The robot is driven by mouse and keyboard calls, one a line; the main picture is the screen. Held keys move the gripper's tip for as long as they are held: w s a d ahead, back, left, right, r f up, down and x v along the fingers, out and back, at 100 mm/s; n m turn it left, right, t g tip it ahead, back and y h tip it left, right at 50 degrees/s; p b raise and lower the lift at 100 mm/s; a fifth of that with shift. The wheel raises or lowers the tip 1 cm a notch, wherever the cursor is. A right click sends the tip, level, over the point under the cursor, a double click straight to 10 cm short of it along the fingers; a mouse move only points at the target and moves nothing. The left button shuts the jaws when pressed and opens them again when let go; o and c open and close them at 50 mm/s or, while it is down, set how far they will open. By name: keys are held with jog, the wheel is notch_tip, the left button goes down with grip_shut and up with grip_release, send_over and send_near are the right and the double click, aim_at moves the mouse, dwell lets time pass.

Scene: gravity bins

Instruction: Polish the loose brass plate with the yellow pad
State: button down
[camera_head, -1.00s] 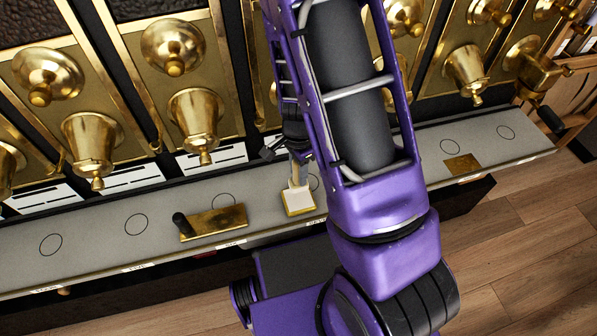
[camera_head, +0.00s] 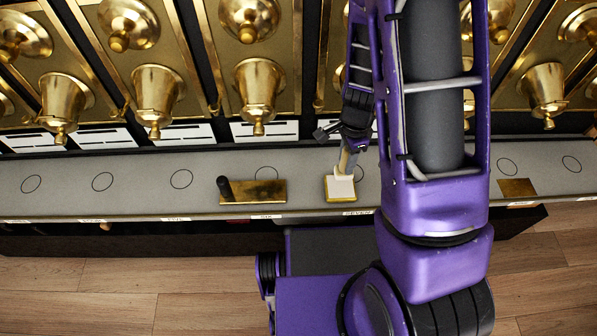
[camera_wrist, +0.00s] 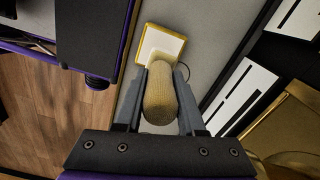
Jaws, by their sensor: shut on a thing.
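The yellow pad (camera_head: 340,187) is a white block with a yellow underside and a tan handle. It is at the grey ledge, and I cannot tell whether it touches the surface. My gripper (camera_head: 349,150) is shut on the handle, which shows between the fingers in the wrist view (camera_wrist: 160,95). One brass plate (camera_head: 262,193) lies left of the pad, apart from it, with a black upright grip at its left end. A smaller flat brass plate (camera_head: 517,188) without a grip lies farther right. I cannot tell which plate is loose.
The narrow grey ledge (camera_head: 60,200) has several drawn circles and small labels along its front edge. Brass bell-shaped fittings (camera_head: 259,85) and white label cards (camera_head: 270,131) stand behind it. Wooden floor (camera_head: 130,300) lies in front. My arm hides part of the ledge right of the pad.

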jog(key=a+p, duration=0.4)
jog(key=a, duration=1.6)
jog(key=shift+s+a+f, duration=0.3)
jog(key=shift+a+f, duration=0.05)
jog(key=shift+f, duration=0.05)
jog(key=shift+f+b, duration=1.45)
jog(key=shift+f, duration=0.9)
jog(key=shift+f+b, duration=0.4)
jog(key=shift+f, duration=0.3)
jog(key=shift+d, duration=0.1)
jog(key=shift+d+r, duration=0.15)
jog(key=shift+d, duration=0.95)
